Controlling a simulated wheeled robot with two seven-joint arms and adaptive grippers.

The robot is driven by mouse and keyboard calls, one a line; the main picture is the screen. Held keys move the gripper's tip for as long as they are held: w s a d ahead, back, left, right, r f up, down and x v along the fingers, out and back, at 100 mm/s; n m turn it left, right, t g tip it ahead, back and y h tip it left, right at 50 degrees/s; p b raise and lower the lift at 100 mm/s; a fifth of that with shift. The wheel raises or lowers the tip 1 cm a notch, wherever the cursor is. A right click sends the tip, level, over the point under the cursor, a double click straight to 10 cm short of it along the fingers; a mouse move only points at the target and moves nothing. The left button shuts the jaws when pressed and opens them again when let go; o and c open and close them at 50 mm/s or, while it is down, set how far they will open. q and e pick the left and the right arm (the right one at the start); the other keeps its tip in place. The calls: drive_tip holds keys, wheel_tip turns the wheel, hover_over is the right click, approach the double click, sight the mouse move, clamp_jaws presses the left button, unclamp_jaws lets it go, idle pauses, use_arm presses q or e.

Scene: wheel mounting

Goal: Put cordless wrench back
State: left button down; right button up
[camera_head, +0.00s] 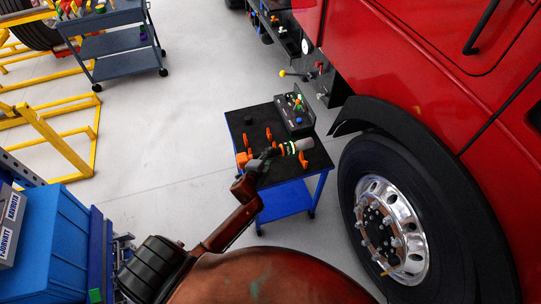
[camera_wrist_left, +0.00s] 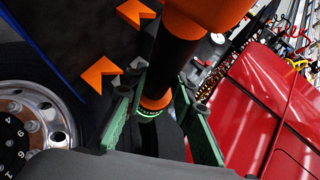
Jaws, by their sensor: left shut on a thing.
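The cordless wrench (camera_head: 291,148) is held over the cart top, its pale, green-banded end right of my left gripper (camera_head: 266,157). In the left wrist view the wrench (camera_wrist_left: 172,62) shows a black shaft with orange parts. There the green fingers of my left gripper (camera_wrist_left: 160,104) are shut around it. Orange notched holders stand on the cart's black top (camera_head: 238,118); one holder (camera_wrist_left: 101,73) shows beside the wrench in the wrist view. I cannot tell whether the wrench touches the holders. My right gripper is out of view.
A dark box with small coloured items (camera_head: 293,112) stands at the cart's back right. The red truck and its wheel (camera_head: 390,225) are close on the right. A blue bin (camera_head: 52,245) is at the lower left. Grey floor (camera_head: 190,110) is clear left of the cart.

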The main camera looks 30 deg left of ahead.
use_arm(q)
drive_tip(key=shift+w+r, duration=0.1)
drive_tip(key=shift+r, duration=0.2)
drive_tip(key=shift+f+b, duration=2.75)
drive_tip(key=shift+f, duration=1.7)
drive_tip(key=shift+f+b, duration=0.45)
drive_tip(key=shift+f, duration=0.1)
drive_tip(key=c, duration=1.7)
unclamp_jaws()
drive_tip(key=shift+d, duration=0.1)
drive_tip(key=shift+o, duration=0.8)
drive_tip(key=shift+f, duration=0.1)
